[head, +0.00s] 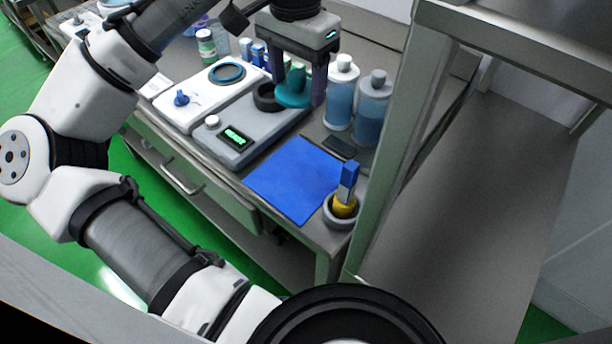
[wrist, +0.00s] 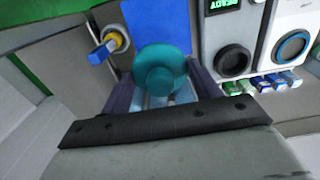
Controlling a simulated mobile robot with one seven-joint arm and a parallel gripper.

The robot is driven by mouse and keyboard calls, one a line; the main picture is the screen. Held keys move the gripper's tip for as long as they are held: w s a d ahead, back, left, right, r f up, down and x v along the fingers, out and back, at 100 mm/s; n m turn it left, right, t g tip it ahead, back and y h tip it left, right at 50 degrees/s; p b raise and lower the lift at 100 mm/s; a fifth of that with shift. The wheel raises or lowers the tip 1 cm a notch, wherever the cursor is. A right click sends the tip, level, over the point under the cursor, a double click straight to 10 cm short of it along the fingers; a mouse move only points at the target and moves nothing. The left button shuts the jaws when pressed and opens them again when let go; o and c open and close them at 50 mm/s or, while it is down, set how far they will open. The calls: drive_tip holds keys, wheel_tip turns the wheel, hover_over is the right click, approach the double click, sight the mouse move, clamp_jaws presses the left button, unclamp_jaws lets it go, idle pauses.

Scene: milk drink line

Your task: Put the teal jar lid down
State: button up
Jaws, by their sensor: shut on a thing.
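The teal jar lid (head: 291,97) is a round disc with a raised knob; it also shows in the wrist view (wrist: 160,70), in front of the fingers. My gripper (head: 299,90) is shut on the lid and points down, holding it near the right end of the grey device with a lit display (head: 237,137). In the wrist view the lid lies between my two dark fingers (wrist: 162,90). The lid looks raised, but its exact height is unclear. A blue mat (head: 295,180) lies flat and bare on the bench; it also shows in the wrist view (wrist: 155,22).
A black ring (head: 266,98) sits on the grey device, close left of the lid. Two blue bottles (head: 341,97) (head: 372,110) stand close right. A blue-and-yellow tool (head: 346,190) stands in a grey ring holder at the mat's right edge. A white device (head: 205,97) lies left.

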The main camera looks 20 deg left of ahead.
sight(299, 175)
wheel_tip(299, 175, down, 20)
drive_tip(key=shift+a+p, duration=0.1)
drive_tip(key=shift+p, duration=0.5)
drive_tip(key=shift+s, duration=0.1)
drive_tip(key=shift+f, duration=0.15)
drive_tip(key=o, duration=1.1)
wheel_tip(299, 175, up, 12)
drive_tip(key=shift+r+b, duration=0.2)
drive_tip(key=shift+b, duration=0.2)
drive_tip(key=shift+f, duration=0.1)
